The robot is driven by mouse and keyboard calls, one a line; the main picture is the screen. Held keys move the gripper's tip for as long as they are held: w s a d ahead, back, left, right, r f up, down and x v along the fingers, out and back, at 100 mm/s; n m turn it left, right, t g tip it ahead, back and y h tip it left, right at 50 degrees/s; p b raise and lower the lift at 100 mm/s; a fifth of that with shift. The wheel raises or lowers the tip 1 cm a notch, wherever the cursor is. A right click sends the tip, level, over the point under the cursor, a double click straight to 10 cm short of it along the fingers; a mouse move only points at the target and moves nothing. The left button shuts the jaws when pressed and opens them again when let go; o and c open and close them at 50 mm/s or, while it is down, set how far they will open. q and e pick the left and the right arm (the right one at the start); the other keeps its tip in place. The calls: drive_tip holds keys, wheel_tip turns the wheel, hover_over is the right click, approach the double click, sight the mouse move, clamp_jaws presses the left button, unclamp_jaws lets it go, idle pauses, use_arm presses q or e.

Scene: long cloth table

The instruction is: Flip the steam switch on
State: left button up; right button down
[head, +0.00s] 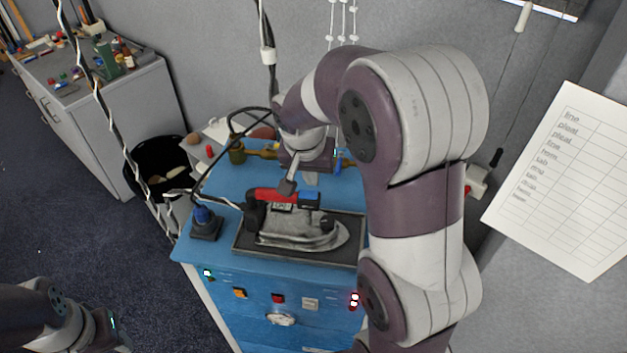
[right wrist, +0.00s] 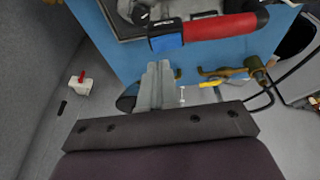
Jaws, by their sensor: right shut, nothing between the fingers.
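The blue station (head: 225,258) carries an iron (head: 300,232) with a red and blue handle. Its front panel has an orange switch (head: 239,293), a red switch (head: 278,299) and a pale switch (head: 310,304). I cannot read which is the steam switch. A white wall box (head: 476,178) with a red part is right of my arm; it also shows in the right wrist view (right wrist: 77,86). My right gripper (head: 288,188) is shut and empty behind the iron's handle, its fingers (right wrist: 155,75) close to it. My left arm shows at lower left, its fingers out of frame.
Brass valve fittings (right wrist: 225,73) with a yellow lever are behind the station. A black bin (head: 160,165) and a grey cabinet (head: 105,110) are at left. My right arm hides the station's right side.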

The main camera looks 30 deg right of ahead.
sight(317, 194)
drive_tip(key=shift+s+x, duration=0.2)
drive_tip(key=shift+x, duration=0.8)
drive_tip(key=shift+a+f, duration=0.1)
drive_tip(key=shift+f, duration=0.35)
drive_tip(key=shift+s, duration=0.1)
drive_tip(key=shift+s+f+b, duration=0.1)
drive_tip(key=shift+f+b, duration=0.6)
drive_tip(key=shift+b, duration=0.2)
drive_tip(key=shift+s+r+p, duration=0.15)
drive_tip(key=shift+r+p, duration=0.15)
